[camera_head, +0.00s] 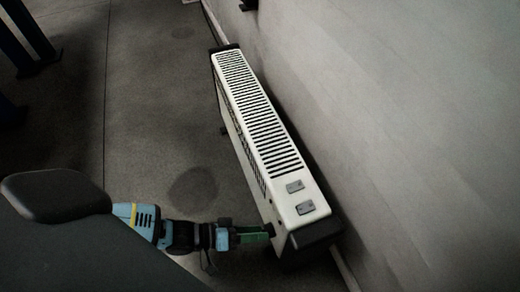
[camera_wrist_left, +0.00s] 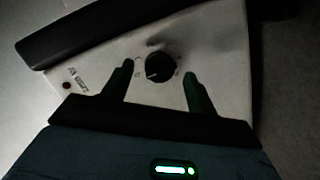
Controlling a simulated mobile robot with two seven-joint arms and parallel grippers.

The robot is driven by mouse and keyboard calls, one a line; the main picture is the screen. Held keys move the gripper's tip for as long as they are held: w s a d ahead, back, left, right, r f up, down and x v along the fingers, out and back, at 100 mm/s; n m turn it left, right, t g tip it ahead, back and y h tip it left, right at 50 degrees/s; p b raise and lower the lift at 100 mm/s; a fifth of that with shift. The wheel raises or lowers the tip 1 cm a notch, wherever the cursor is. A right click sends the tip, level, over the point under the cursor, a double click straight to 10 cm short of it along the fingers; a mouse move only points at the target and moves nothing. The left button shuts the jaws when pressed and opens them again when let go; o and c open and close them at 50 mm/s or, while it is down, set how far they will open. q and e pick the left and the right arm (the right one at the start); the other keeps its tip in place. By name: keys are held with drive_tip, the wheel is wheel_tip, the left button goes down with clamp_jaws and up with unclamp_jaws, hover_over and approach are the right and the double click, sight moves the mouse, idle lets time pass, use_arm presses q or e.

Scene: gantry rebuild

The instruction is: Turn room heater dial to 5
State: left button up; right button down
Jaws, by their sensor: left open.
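The white room heater (camera_head: 254,118) stands on the floor along the wall, with a slotted top and two grey switches at its near end. Its end panel with the dial is turned away in the head view. In the left wrist view the round black dial (camera_wrist_left: 160,67) sits on the heater's pale panel (camera_wrist_left: 215,50). The marks around the dial are too dark to read. My left gripper (camera_head: 266,233) is at the heater's near end. In the left wrist view its two fingers (camera_wrist_left: 160,88) are open, one on each side of the dial and apart from it. My right gripper is not in view.
The grey wall (camera_head: 400,120) runs close along the heater's right side. Open floor (camera_head: 160,110) lies to the left of the heater. Dark blue posts (camera_head: 25,40) stand at the upper left.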

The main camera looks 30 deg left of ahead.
use_arm(q)
drive_tip(key=shift+x, duration=0.85)
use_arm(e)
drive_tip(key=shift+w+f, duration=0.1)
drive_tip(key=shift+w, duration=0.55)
use_arm(q)
drive_tip(key=shift+c, duration=0.5)
drive_tip(key=c, duration=0.9)
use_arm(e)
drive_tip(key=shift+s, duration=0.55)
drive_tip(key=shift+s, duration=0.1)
use_arm(q)
drive_tip(key=shift+s+m+p, duration=0.1)
drive_tip(key=shift+m+p, duration=0.2)
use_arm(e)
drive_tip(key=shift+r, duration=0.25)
